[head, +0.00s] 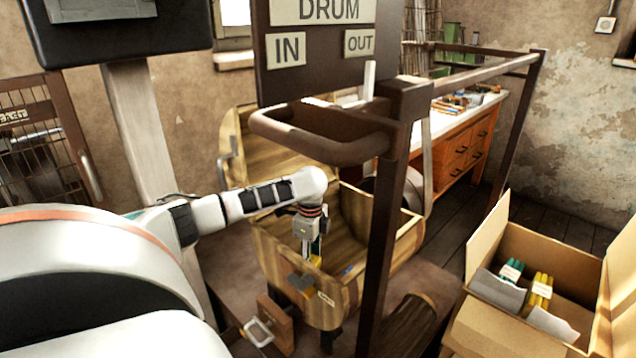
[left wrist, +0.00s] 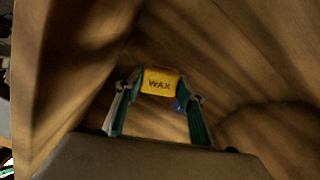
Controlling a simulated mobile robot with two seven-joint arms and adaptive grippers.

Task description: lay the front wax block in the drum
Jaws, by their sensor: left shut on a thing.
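The wooden drum (head: 268,240) stands open in the middle of the head view, its hollow facing up. My left gripper (head: 314,254) reaches down into the drum's opening. In the left wrist view my left gripper (left wrist: 160,97) is shut on a yellow wax block (left wrist: 160,84) labelled "WAX", held between its fingertips. Only a small bit of yellow (head: 316,262) shows at the fingertips in the head view, partly hidden by the gripper and the drum wall. I cannot tell whether the block touches the drum's bottom. My right gripper is not in view.
A small blue thing (head: 347,270) lies inside the drum. A dark metal frame (head: 385,220) with a rounded bar (head: 320,148) stands close to my left arm. A cardboard box (head: 500,325) with green and yellow bundles is at the right. A workbench (head: 465,140) stands behind.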

